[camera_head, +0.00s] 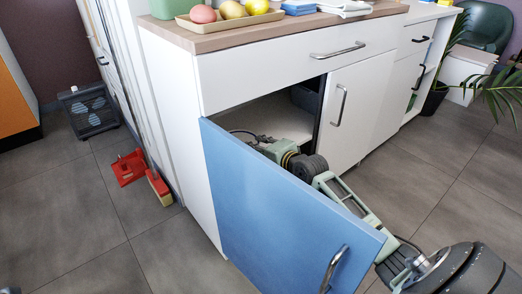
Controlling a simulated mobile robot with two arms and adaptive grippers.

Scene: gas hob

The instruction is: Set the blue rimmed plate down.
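No blue rimmed plate shows in the head view. My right arm comes in from the lower right and reaches behind an open blue cabinet door (270,215) into a white cabinet (175,90). My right gripper (250,138) is at the cabinet opening, low over the pale cabinet floor (270,118). The door's top edge partly hides the gripper, and its fingers are too small to tell whether they are open or hold anything. My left gripper is not in view.
The wooden worktop (235,36) holds a tray (230,20) of fruit and folded cloths (345,7). A dark box (305,98) stands inside the cabinet. A red dustpan (129,167) and a brush (158,187) lie on the floor at left.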

